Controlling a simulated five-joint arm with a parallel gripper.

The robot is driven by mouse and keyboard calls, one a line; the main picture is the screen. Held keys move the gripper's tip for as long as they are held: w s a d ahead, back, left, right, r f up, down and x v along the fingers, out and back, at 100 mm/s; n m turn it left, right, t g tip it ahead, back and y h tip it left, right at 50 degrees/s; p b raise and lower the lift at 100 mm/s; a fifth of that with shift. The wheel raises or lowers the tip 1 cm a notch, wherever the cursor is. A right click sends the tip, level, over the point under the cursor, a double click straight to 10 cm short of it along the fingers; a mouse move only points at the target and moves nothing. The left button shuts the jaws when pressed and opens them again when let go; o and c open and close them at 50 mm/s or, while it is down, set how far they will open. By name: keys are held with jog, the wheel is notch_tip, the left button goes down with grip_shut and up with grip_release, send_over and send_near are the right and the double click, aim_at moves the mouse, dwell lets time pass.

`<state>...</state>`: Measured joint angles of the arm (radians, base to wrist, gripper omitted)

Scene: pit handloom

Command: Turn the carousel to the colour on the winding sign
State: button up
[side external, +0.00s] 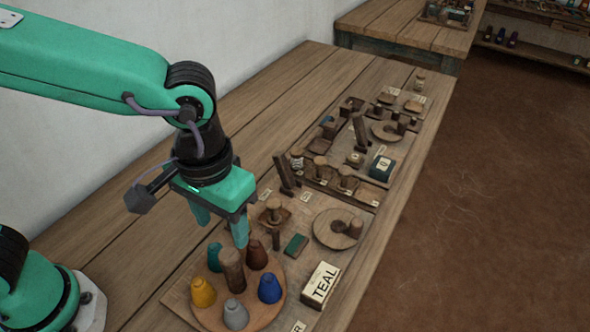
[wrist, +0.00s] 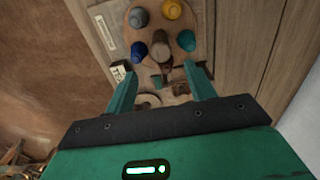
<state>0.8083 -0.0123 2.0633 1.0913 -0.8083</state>
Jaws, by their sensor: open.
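The carousel (side external: 253,304) is a round wooden disc with a thick wooden post (side external: 231,270) standing at its middle. Around the post stand a teal cone (side external: 214,257), a dark red cone (side external: 257,255), a blue cone (side external: 269,288), a grey cone (side external: 235,315) and a yellow cone (side external: 203,292). The winding sign (side external: 321,285) is a pale block reading TEAL, to the right of the disc. My gripper (side external: 221,226) is open and empty, pointing down above the far side of the carousel. In the wrist view, the post (wrist: 162,46) lies beyond the fingertips.
Behind the carousel are a small green block (side external: 296,245), a round wooden plate with pegs (side external: 335,232) and an upright dark board (side external: 284,172). Farther back, another board carries wooden fixtures and a dark green box (side external: 382,168). The left part of the bench is clear.

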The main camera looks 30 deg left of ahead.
aim_at(229, 254)
jog(key=shift+f, duration=0.1)
jog(key=shift+f, duration=3.8)
grip_shut()
